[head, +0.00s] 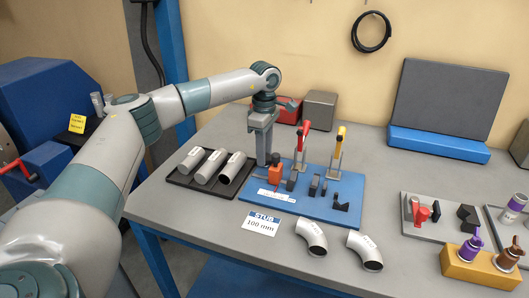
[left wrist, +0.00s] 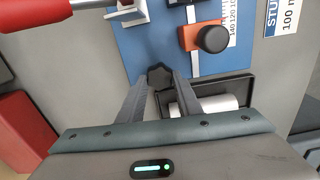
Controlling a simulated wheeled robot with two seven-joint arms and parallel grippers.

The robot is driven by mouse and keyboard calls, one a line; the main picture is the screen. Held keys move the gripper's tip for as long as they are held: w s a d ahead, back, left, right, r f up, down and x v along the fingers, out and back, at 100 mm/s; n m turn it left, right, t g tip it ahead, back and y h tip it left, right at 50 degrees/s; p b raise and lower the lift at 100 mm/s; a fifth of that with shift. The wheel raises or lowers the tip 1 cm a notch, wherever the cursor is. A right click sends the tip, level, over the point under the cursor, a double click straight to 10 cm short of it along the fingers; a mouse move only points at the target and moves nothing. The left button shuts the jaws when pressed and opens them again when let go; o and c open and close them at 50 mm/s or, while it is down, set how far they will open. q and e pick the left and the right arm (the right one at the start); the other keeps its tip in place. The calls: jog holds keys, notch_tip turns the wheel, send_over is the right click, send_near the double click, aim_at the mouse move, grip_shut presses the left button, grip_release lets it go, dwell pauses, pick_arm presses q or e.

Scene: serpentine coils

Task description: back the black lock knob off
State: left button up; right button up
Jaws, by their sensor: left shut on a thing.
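My left gripper (head: 262,163) points straight down at the left edge of the blue fixture plate (head: 335,201). In the left wrist view its fingers (left wrist: 160,86) are shut on a dark lobed knob, the black lock knob (left wrist: 159,76). In the head view the gripper hides this knob. An orange block (head: 274,174) with a round black knob on it stands beside the gripper; both also show in the left wrist view, the round knob (left wrist: 213,39) clear of the fingers. My right gripper is not in view.
A black tray (head: 180,180) with grey tubes lies left of the plate. Red-handled (head: 303,135) and yellow-handled (head: 339,140) clamps rise from the plate. Two bent pipes (head: 312,237) and a "STUB 100 mm" card (head: 261,223) lie in front. A red bin (head: 287,112) stands behind.

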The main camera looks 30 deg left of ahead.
pick_arm(q)
jog(key=n, duration=0.5)
jog(key=shift+s, duration=0.1)
jog(key=n, duration=0.3)
jog(key=shift+d+n, duration=0.1)
jog(key=shift+n, duration=0.2)
jog(key=n, duration=0.2)
jog(key=shift+s+n, duration=0.1)
jog(key=shift+n, duration=0.3)
jog(key=n, duration=0.5)
jog(key=shift+d+f+p, duration=0.1)
jog(key=shift+d+p, duration=0.05)
jog(key=shift+p, duration=0.25)
jog(key=shift+n, duration=1)
jog(key=shift+s+d+f+n, duration=0.1)
jog(key=shift+n, duration=0.6)
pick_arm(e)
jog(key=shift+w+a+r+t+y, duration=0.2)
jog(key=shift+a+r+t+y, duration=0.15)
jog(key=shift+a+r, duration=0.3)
pick_arm(q)
jog(key=shift+n, duration=0.3)
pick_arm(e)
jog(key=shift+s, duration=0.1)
